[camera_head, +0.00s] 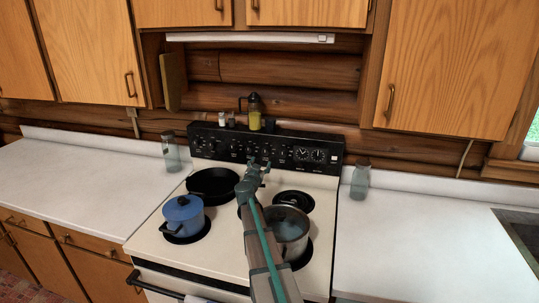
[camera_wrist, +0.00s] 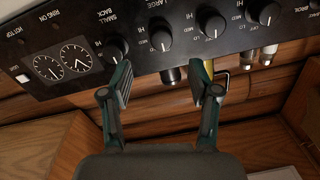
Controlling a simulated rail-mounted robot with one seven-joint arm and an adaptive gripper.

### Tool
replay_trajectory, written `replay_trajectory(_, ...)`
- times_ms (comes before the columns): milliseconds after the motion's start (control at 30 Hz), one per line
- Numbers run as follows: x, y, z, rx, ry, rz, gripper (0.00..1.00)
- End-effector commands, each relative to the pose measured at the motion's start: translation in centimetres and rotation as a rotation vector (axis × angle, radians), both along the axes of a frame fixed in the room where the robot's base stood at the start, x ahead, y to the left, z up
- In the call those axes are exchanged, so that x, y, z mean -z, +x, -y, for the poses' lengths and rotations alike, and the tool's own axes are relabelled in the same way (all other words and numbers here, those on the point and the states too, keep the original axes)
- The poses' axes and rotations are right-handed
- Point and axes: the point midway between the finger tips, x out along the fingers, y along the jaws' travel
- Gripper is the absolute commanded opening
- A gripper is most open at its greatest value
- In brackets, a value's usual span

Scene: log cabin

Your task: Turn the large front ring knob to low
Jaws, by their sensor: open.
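The stove's black control panel (camera_head: 210,143) stands at the back of the cooktop. In the wrist view several black knobs run along it. One knob (camera_wrist: 160,38) sits under a label reading "LARGE"; the rest of that label is cut off, so I cannot tell if it is the front ring. A knob labelled "SMALL BACK" (camera_wrist: 117,48) is left of it. My gripper (camera_wrist: 164,82) is open and empty, its fingertips spread either side of the "LARGE" knob in the picture, seemingly short of it. In the head view my gripper (camera_head: 257,168) is before the panel's middle.
A blue pot (camera_head: 183,214), a black pan (camera_head: 212,184) and a steel pot (camera_head: 288,240) stand on the cooktop. Glass jars (camera_head: 171,153) (camera_head: 360,181) stand on the counters either side.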

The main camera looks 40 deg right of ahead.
Motion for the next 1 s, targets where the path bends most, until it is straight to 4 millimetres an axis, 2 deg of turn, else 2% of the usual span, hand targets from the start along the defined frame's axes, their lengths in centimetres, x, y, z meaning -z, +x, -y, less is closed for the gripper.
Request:
replay_trajectory(600, -0.2, 6.0, 7.1, -0.002, 0.000, 0.001, 0.61)
replay_trajectory(1000, -0.1, 6.4, 7.7, -0.002, 0.000, 0.001, 0.61)
